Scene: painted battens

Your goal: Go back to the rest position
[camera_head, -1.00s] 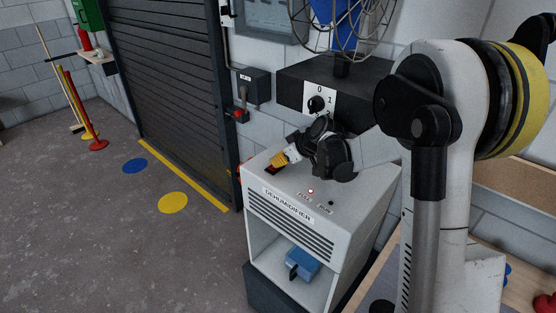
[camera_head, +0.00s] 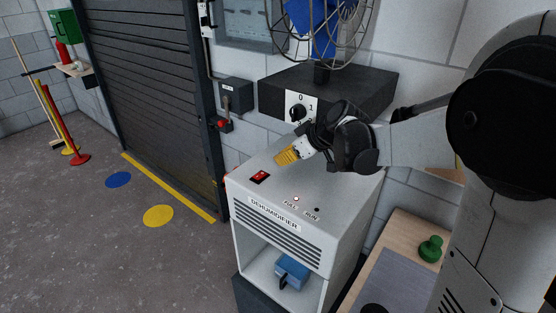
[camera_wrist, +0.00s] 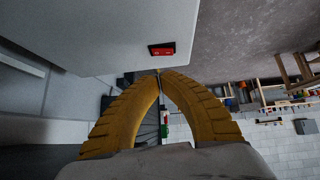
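My gripper (camera_head: 287,157) is above the top of the white dehumidifier (camera_head: 345,190), to the right of and apart from its red rocker switch (camera_head: 260,176). In the wrist view its two yellow ribbed fingers (camera_wrist: 158,73) curve together and meet at the tips, with nothing between them. The red switch also shows in the wrist view (camera_wrist: 162,49), beyond the fingertips. On the dehumidifier the FULL light (camera_head: 296,199) glows red and the RUN light (camera_head: 317,210) is dark. A blue container (camera_head: 292,271) with a dark handle sits in the lower opening.
A black fan box (camera_head: 340,90) with a dial and caged fan stands behind my gripper. A lever box (camera_head: 237,95) is on the wall by the shutter (camera_head: 145,80). A bench with a green knobbed object (camera_head: 431,249) is at right. The floor at left is mostly clear.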

